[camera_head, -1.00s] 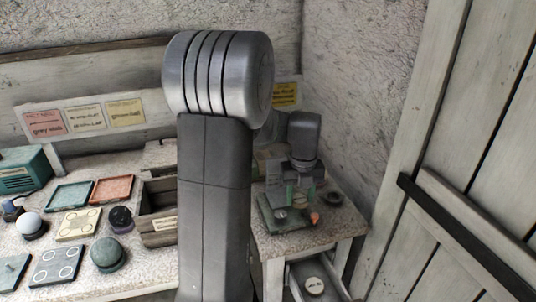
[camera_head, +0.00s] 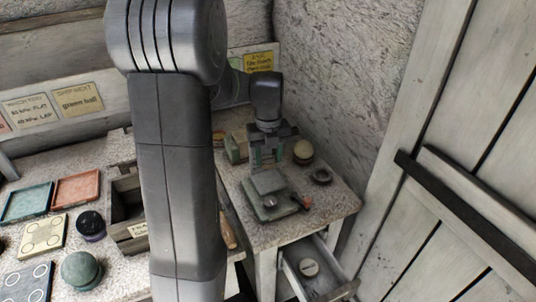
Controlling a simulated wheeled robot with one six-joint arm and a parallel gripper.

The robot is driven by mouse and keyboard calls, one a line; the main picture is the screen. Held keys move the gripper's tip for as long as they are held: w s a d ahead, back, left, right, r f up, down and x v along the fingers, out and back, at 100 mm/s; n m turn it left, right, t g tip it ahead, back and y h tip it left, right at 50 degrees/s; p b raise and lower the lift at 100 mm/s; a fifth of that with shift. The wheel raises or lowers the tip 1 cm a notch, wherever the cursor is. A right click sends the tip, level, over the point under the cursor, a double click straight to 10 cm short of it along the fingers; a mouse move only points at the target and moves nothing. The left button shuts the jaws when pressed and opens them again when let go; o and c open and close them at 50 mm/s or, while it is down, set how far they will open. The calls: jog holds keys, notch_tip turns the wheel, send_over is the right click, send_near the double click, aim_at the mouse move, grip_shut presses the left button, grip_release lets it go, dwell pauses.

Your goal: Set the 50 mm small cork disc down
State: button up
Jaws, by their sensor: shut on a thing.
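My gripper (camera_head: 268,162) points down over the right-hand bench, just behind and above a green stand (camera_head: 270,208) with a pale plate. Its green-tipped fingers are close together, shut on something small. The 50 mm small cork disc is too small and too covered by the fingers to make out clearly. Whether it touches anything below cannot be told.
A pale ball on a dark base (camera_head: 303,152) stands close right of my gripper, with a dark ring (camera_head: 321,177) in front of it. An orange-tipped item (camera_head: 306,202) lies by the stand. Below, an open drawer (camera_head: 318,281) holds a round pale piece (camera_head: 309,267).

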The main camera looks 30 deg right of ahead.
aim_at(268, 181)
jog(key=shift+f+b, duration=1.6)
jog(key=shift+f, duration=1.2)
jog(key=shift+f, duration=0.7)
jog(key=o, duration=1)
jog(key=shift+r, duration=0.15)
jog(key=shift+r+p, duration=1.45)
jog(key=shift+r, duration=0.5)
